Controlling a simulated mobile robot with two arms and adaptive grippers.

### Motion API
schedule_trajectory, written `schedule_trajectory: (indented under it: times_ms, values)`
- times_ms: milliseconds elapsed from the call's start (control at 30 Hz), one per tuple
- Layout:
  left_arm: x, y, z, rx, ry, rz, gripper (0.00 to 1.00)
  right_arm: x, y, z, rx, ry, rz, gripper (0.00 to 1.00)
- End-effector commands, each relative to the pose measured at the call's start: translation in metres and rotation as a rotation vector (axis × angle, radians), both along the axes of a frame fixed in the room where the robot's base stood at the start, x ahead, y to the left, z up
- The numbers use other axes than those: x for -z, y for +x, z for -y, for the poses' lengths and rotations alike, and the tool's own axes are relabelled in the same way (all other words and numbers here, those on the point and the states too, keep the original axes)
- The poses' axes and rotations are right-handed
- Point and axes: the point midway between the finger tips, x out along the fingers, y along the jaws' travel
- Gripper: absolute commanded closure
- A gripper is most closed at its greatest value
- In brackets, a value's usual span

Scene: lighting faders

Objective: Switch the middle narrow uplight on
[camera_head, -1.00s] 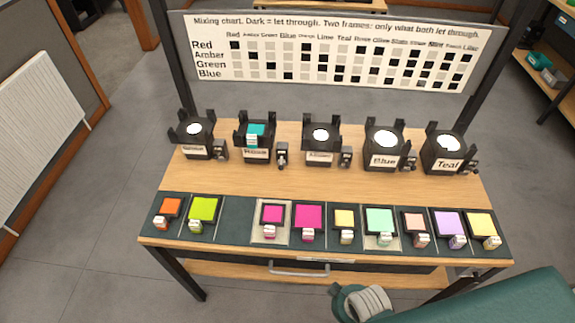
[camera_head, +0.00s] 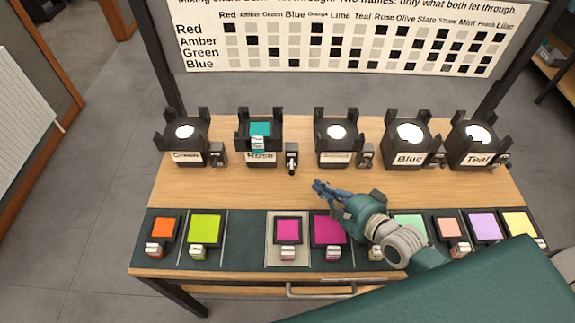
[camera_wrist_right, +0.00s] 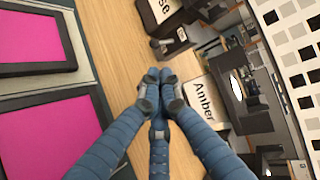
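Three narrower black uplights stand at the left of the row: Green (camera_head: 186,140), Rose (camera_head: 261,155) and Amber (camera_head: 335,142). The Rose one is the middle of these and carries a teal filter frame (camera_head: 260,130). Its small switch box (camera_head: 292,158) stands at its right; it also shows in the wrist view (camera_wrist_right: 174,40). I cannot tell the switch's state. My right gripper (camera_head: 320,187) is above the wooden table, in front of the Rose switch and the Amber uplight. Its blue fingers meet at the tips in the wrist view (camera_wrist_right: 158,75), holding nothing. My left gripper is out of view.
Wider Blue (camera_head: 410,143) and Teal (camera_head: 473,144) uplights stand at the right. Several coloured frames, including orange (camera_head: 164,228) and magenta (camera_head: 329,229), lie along the front strip. A mixing chart (camera_head: 340,40) stands behind. Bare wood (camera_head: 230,188) separates uplights and frames.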

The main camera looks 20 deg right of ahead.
Motion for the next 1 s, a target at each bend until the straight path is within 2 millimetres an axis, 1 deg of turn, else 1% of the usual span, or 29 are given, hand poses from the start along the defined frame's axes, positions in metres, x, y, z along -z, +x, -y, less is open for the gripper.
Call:
schedule_trajectory:
  times_ms: [33, 100, 167, 267, 300, 400, 500, 567, 633, 800, 867, 1000]
  values:
    - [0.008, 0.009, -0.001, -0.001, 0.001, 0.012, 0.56, 0.008, 0.001, 0.003, 0.009, 0.015, 0.002, 1.00]
    - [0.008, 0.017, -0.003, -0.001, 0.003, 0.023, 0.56, 0.008, 0.002, 0.005, 0.018, 0.033, 0.004, 1.00]
    - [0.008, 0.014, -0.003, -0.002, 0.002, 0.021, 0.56, 0.007, 0.003, 0.005, 0.021, 0.040, 0.007, 1.00]
    - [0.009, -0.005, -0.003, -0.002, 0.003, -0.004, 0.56, 0.006, 0.003, 0.005, 0.022, 0.043, 0.008, 1.00]
    - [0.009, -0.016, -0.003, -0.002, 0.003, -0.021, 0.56, 0.006, 0.003, 0.005, 0.022, 0.043, 0.008, 1.00]
    - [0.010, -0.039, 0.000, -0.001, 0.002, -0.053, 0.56, 0.006, 0.003, 0.005, 0.023, 0.041, 0.008, 1.00]
    - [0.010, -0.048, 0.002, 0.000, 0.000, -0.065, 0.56, 0.006, 0.004, 0.005, 0.023, 0.041, 0.008, 1.00]
    - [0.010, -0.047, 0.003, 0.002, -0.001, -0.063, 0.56, 0.007, 0.008, 0.004, 0.023, 0.041, 0.009, 1.00]
    - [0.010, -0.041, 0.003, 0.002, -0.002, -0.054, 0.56, 0.009, 0.014, 0.002, 0.023, 0.041, 0.009, 1.00]
    - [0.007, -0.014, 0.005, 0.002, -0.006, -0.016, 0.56, 0.019, 0.041, -0.007, 0.023, 0.042, 0.010, 1.00]
    - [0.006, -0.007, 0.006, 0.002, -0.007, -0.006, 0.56, 0.022, 0.051, -0.011, 0.021, 0.041, 0.009, 1.00]
    - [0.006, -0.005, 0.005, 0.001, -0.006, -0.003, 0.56, 0.031, 0.072, -0.018, 0.021, 0.041, 0.009, 1.00]
